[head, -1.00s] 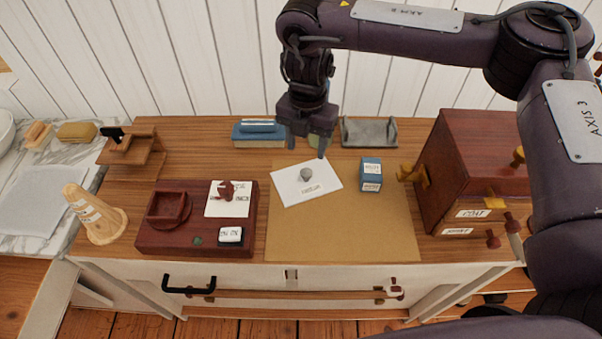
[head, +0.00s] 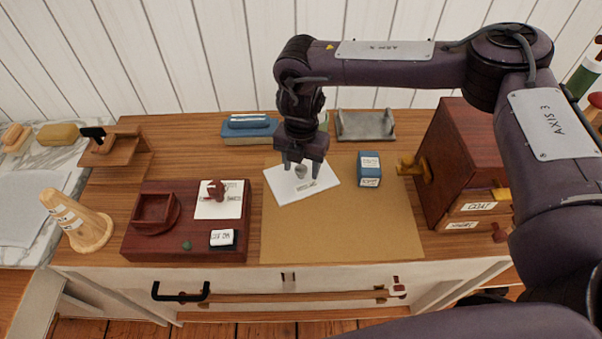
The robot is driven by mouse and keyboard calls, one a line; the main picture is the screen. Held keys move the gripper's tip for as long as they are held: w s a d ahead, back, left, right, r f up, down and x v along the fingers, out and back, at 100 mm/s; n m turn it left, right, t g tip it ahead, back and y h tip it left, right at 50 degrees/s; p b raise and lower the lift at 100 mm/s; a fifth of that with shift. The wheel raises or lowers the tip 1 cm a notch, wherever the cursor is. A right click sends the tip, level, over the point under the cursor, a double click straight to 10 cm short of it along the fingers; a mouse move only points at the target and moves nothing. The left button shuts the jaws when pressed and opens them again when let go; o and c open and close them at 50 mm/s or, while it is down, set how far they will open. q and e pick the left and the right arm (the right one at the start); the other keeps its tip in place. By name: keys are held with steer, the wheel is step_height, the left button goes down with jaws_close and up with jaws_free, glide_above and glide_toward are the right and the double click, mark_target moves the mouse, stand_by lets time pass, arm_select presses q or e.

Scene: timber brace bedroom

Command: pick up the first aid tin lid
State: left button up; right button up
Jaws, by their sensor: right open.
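A flat white piece with a small grey knob and a small label, which looks like the first aid tin lid (head: 287,190), lies on the tan mat toward the back of the wooden worktop. My right gripper (head: 302,170) is open, pointing down over it. The grey knob shows between its two fingertips; whether they touch it or hang above it is hard to tell. My left gripper is not in view.
A blue labelled box (head: 369,170) stands right of the lid. A blue-topped box (head: 250,130) and a grey tray (head: 365,125) are behind. A dark red cabinet (head: 466,160) stands right, a red stamp tray (head: 165,245) left. The mat's front (head: 340,230) is clear.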

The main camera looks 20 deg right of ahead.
steer(key=shift+f, duration=0.2)
jaws_close()
steer(key=shift+r, duration=0.1)
